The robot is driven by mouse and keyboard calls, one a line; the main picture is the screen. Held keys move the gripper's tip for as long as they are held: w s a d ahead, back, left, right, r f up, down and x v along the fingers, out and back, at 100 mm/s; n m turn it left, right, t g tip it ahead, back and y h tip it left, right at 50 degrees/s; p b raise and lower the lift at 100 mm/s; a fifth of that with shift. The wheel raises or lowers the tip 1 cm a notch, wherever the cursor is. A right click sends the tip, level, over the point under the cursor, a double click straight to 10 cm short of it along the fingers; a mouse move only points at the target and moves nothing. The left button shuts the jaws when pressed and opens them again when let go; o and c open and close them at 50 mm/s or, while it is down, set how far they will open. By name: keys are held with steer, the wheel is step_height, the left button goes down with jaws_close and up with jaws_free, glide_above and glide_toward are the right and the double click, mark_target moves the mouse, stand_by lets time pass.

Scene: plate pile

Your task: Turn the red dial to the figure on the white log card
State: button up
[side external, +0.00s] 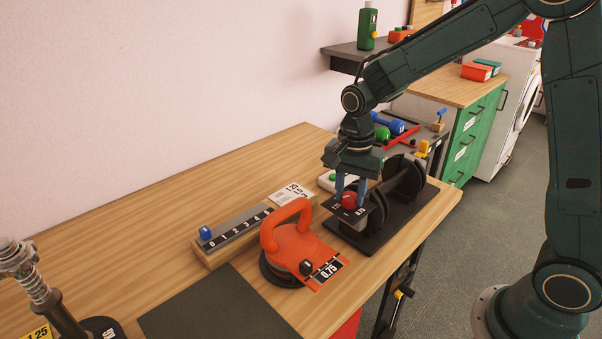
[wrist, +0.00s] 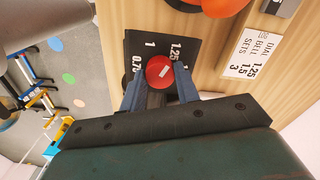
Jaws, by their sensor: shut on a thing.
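The red dial (side external: 348,199) sits on a black plate at the front of a black dumbbell stand. In the wrist view the dial (wrist: 159,72) is round, with a white mark slanting up and right, its upper end toward 1.25. The figures 0.75, 1 and 1.25 show around it, 0.75 partly hidden. My gripper (side external: 350,190) is shut on the dial, with a blue finger on each side. The white log card (side external: 291,193) lies on the bench; in the wrist view the card (wrist: 249,56) reads DIAL, BELL, SETS and 1.25, 1.5, 3, with 1.25 seemingly beside DIAL.
A slide scale (side external: 236,235) with a blue knob lies left of the card. An orange-handled weight (side external: 291,240) marked 0.75 stands left of the dial. A dark mat (side external: 215,310) lies at the front. The back left of the bench is clear.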

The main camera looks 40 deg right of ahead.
mark_target(350, 196)
steer(key=shift+m, duration=0.5)
steer(key=o, duration=1)
steer(key=shift+c, duration=0.2)
steer(key=shift+r, duration=0.1)
step_height(350, 196, up, 14)
steer(key=shift+f, duration=0.2)
